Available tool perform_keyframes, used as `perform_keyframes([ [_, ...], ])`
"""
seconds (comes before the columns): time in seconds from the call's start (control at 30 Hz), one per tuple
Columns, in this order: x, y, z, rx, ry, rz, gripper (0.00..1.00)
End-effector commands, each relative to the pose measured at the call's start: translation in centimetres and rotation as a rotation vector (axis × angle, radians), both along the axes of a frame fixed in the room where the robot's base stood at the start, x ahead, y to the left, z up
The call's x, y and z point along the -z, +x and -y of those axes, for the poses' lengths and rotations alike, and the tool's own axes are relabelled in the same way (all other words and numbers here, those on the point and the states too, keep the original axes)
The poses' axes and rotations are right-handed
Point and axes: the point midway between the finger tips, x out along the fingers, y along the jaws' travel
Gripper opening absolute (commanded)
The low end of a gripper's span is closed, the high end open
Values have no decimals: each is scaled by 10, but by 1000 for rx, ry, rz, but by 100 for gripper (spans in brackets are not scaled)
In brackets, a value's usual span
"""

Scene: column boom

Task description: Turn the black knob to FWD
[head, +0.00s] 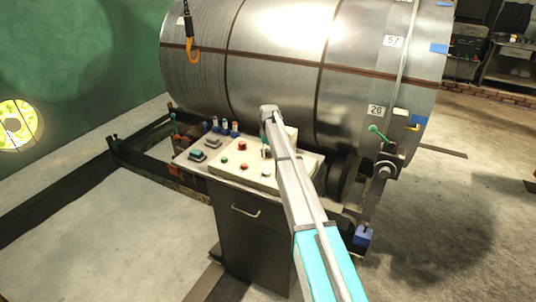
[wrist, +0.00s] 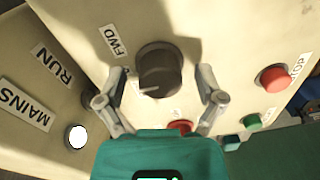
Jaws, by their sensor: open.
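The black knob (wrist: 160,70) is a round dial on the cream panel in the wrist view. A pale mark shows on its lower left side, pointing left and below the FWD label (wrist: 113,40), which lies up and left of the knob. My gripper (wrist: 161,76) is open, with one finger on each side of the knob. I cannot tell whether either finger touches it. In the head view my gripper (head: 265,148) is over the control panel (head: 228,172); I cannot make out the knob there.
A red button (wrist: 180,126) sits just below the knob, partly hidden by my gripper. Another red button (wrist: 273,78) and a green button (wrist: 252,122) are to the right. A white lamp (wrist: 77,136) is at left. A large metal drum (head: 290,60) stands behind the panel.

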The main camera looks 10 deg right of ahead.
Motion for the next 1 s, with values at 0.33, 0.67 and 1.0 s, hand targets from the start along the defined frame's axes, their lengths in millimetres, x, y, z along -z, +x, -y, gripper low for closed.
perform_keyframes([
  [0.33, 0, 0, 1, 1, 0, 0, 72],
  [0.67, 0, 0, 1, 1, 0, 0, 11],
  [1.0, 0, 0, 1, 28, 0, 0, 5],
])
